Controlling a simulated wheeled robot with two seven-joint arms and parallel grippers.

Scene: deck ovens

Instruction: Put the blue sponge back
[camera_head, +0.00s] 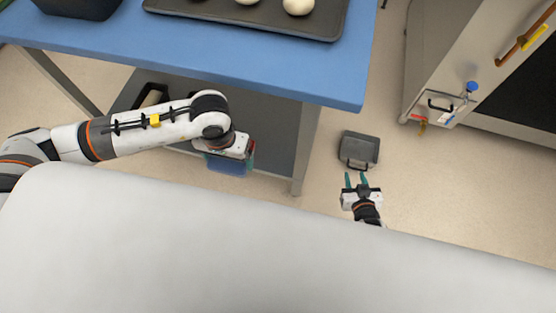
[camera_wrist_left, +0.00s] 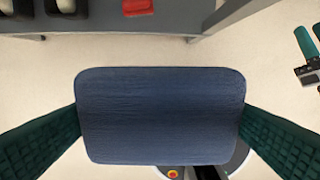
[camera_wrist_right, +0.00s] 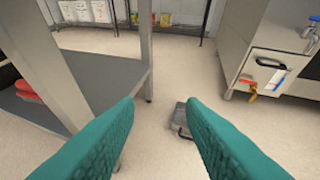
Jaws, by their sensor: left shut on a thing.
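The blue sponge (camera_wrist_left: 160,115) is a dark blue rounded block. It fills the middle of the left wrist view, between two green fingers. My left gripper (camera_head: 232,160) is shut on it and holds it beside the blue table's lower shelf; in the head view the sponge (camera_head: 228,165) shows below the white gripper body. My right gripper (camera_head: 356,180) is open and empty, its green fingers apart, in front of a grey box on the floor. In the right wrist view its fingers (camera_wrist_right: 160,125) show nothing between them but floor and part of that box.
The blue table (camera_head: 250,62) bears a dark tray (camera_head: 170,7) with pale dough balls. Its lower grey shelf (camera_head: 270,130) holds dark bins and a red item (camera_wrist_left: 138,7). The grey box (camera_head: 358,149) lies on the floor. A steel oven (camera_head: 450,85) stands at right.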

